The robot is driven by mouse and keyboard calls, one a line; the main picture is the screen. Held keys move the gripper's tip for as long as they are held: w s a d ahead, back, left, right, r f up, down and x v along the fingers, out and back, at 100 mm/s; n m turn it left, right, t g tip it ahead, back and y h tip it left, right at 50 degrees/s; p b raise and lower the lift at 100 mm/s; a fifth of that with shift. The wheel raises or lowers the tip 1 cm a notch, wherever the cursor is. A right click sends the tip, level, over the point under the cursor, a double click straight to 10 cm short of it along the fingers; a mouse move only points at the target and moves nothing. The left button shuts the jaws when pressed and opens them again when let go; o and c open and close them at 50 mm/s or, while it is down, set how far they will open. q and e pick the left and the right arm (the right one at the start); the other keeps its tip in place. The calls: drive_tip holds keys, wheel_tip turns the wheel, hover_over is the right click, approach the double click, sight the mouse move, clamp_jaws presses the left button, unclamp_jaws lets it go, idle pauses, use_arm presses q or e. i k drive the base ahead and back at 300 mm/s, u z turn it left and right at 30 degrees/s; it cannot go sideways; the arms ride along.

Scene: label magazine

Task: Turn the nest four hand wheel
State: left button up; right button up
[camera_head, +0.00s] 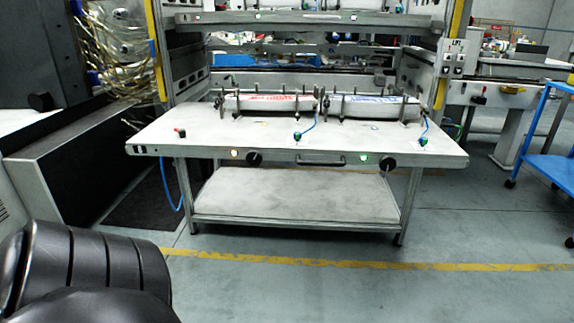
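A white workbench (205,146) stands ahead of me. Its front edge carries two round black knobs that look like hand wheels: a left one (254,158) and a right one (388,163). I cannot read any nest number, so I cannot tell which is nest four. A white stack with red print (272,103) and a white stack with blue print (375,107) lie on the bench among upright posts. Neither of my grippers is in view. A black ribbed arm part, apparently mine, fills the lower left corner and touches nothing of the bench.
A grey handle (320,163) sits between the knobs, with lit indicators nearby. A lower shelf (295,195) is empty. A dark machine (70,165) stands at left, a blue cart (552,160) at right. The floor before the bench is clear, crossed by a yellow line (330,263).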

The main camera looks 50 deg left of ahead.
sight(254, 158)
drive_tip(key=u, duration=0.1)
drive_tip(key=i, duration=1.1)
drive_tip(key=u, duration=0.7)
